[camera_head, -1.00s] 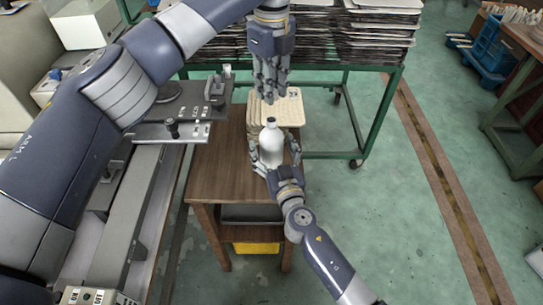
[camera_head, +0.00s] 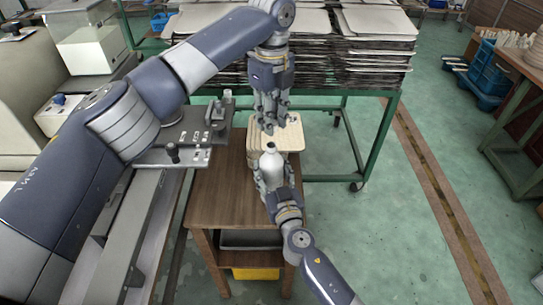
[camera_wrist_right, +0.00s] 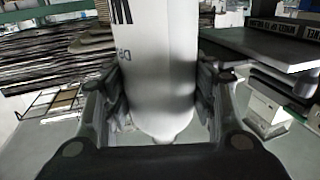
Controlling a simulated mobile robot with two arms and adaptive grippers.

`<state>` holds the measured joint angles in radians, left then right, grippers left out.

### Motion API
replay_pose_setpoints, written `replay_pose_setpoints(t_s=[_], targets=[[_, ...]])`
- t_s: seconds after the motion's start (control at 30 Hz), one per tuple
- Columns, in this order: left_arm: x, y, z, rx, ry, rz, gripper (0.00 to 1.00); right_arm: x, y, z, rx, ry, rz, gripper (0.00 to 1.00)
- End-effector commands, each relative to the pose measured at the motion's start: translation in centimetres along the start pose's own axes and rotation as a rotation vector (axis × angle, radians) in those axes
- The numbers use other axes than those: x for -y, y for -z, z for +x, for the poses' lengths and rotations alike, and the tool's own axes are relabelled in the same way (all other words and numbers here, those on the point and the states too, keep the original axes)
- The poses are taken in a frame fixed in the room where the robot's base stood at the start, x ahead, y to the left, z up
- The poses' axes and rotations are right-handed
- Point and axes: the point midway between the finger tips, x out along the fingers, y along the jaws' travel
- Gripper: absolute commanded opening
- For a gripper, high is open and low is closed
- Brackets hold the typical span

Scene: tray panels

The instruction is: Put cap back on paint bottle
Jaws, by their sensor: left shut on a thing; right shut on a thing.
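The white paint bottle (camera_head: 271,168) is upright over the wooden table, with a dark spot at its narrow top. My right gripper (camera_head: 270,180) is shut around its lower body; the right wrist view shows the white bottle (camera_wrist_right: 160,70) with dark lettering between its fingers (camera_wrist_right: 160,95). My left gripper (camera_head: 271,123) points down just above the bottle top, with a small gap in the picture. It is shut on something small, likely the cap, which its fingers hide.
A small wooden table (camera_head: 215,200) stands below, with pale boards (camera_head: 290,138) at its back and a yellow bin (camera_head: 255,273) underneath. A grey machine (camera_head: 175,155) is close on the left. Stacked trays on a green rack (camera_head: 375,115) stand behind.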

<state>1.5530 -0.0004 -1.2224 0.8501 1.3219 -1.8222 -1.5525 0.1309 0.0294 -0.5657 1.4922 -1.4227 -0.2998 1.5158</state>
Motion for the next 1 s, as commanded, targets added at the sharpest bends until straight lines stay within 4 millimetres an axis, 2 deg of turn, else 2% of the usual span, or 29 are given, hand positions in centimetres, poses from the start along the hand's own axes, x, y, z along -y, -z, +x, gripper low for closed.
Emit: replay_pose_setpoints(t_s=[0.1,0.23,0.77,1.0], targets=[[0.0,0.0,2.0,-0.002,-0.002,0.0,0.17,0.0,0.0,0.0,0.0,0.0,0.0,0.09],[0.0,0.0,3.2,-0.001,-0.001,0.0,0.17,0.0,0.0,0.0,0.0,0.0,0.0,0.09],[0.0,-0.1,3.5,0.0,0.0,0.0,0.17,0.0,0.0,0.0,0.0,0.0,0.0,0.09],[0.0,0.0,4.5,-0.002,0.0,0.0,0.17,0.0,0.0,0.0,0.0,0.0,0.0,0.09]])
